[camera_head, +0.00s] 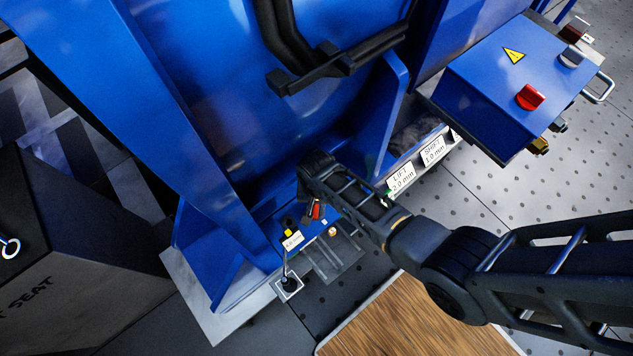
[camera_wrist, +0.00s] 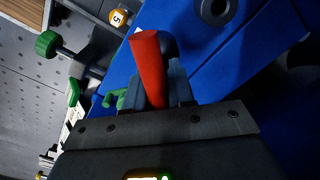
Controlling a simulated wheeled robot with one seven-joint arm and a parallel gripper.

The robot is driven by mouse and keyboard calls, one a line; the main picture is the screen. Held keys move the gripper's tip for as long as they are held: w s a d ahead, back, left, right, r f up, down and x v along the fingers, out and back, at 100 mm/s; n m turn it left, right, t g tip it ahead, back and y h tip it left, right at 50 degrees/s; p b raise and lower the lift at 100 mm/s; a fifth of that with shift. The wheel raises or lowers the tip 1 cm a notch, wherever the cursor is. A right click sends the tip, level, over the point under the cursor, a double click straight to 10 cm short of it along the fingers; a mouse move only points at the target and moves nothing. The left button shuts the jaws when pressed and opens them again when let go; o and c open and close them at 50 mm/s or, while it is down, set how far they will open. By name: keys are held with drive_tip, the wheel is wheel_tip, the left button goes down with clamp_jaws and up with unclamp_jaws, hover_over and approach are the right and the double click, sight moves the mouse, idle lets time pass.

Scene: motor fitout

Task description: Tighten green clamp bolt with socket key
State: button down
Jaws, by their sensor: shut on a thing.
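My gripper (camera_wrist: 168,92) is shut on a red handle (camera_wrist: 148,62), which looks like the socket key's grip. The key's working end is hidden. In the head view my gripper (camera_head: 316,208) is low beside the blue machine's base, and a bit of red shows at it. In the wrist view a green-headed bolt (camera_wrist: 47,44) on a dark stem sticks out at the upper left, apart from the red handle. A green hook-shaped piece (camera_wrist: 114,99) sits left of the jaws. I cannot tell which green part is the clamp bolt.
The blue machine (camera_head: 215,60) rises close beside my arm. Labels reading LIFT (camera_head: 401,178) and SHIFT (camera_head: 432,150) are on a rail. A blue control box (camera_head: 505,85) with a red knob stands at upper right. A wooden board (camera_head: 415,320) lies on the floor at the bottom.

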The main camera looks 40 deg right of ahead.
drive_tip(key=shift+m, duration=1.3)
drive_tip(key=shift+w+m, duration=0.1)
drive_tip(key=shift+m, duration=1.3)
drive_tip(key=shift+p, duration=0.3)
drive_tip(key=shift+m, duration=1.4)
drive_tip(key=shift+m, duration=1.4)
drive_tip(key=shift+n+p, duration=0.35)
drive_tip(key=shift+n, duration=0.05)
